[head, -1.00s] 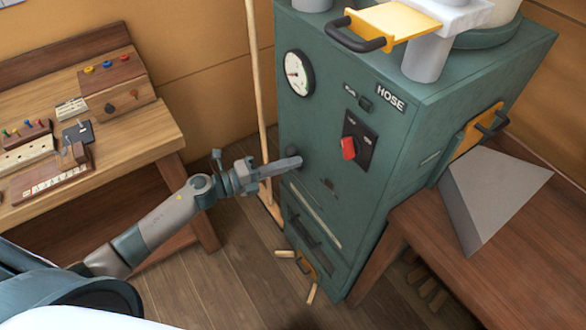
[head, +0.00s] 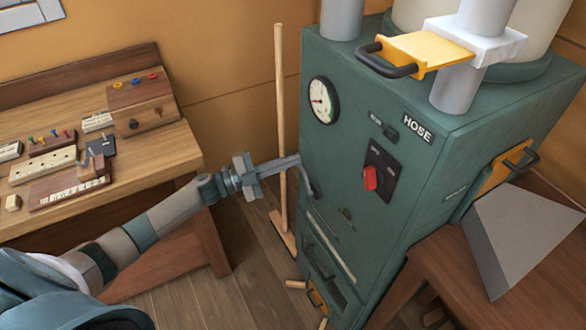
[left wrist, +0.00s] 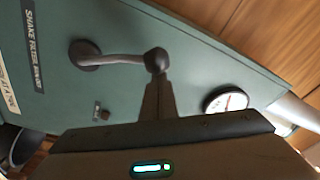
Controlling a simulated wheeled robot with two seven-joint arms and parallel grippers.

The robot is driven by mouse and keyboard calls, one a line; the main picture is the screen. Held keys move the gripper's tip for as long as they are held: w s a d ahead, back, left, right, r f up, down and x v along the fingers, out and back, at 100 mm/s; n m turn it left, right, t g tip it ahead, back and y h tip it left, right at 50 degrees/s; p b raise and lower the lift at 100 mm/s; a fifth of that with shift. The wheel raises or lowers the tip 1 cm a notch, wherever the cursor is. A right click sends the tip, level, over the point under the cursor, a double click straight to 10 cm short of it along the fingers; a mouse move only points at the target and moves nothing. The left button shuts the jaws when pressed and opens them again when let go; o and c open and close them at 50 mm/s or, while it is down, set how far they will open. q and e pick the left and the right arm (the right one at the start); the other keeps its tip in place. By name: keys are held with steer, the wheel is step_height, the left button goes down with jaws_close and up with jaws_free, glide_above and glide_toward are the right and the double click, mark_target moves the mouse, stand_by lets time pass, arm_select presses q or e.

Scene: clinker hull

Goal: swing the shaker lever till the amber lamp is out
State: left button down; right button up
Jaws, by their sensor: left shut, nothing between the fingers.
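The shaker lever (head: 311,182) is a dark curved arm on the front of the green cabinet (head: 345,150). In the left wrist view the lever (left wrist: 122,58) runs from a round pivot to a dark ball knob (left wrist: 155,60). My left gripper (head: 297,160) is shut and empty, its tips at the knob; I cannot tell whether they touch it. In the left wrist view its fingers (left wrist: 157,90) point at the knob. A small brownish fitting (head: 347,213) sits right of the pivot; I cannot tell if it is the amber lamp or lit. My right gripper is out of view.
A broom (head: 281,130) stands close behind my left gripper. A workbench (head: 160,150) is at left, a table with a grey wedge (head: 515,235) at right.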

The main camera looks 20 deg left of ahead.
arm_select(q)
steer(key=shift+w+a+f+n, duration=0.1)
steer(key=shift+w+a+n, duration=0.05)
steer(key=shift+a+n, duration=0.15)
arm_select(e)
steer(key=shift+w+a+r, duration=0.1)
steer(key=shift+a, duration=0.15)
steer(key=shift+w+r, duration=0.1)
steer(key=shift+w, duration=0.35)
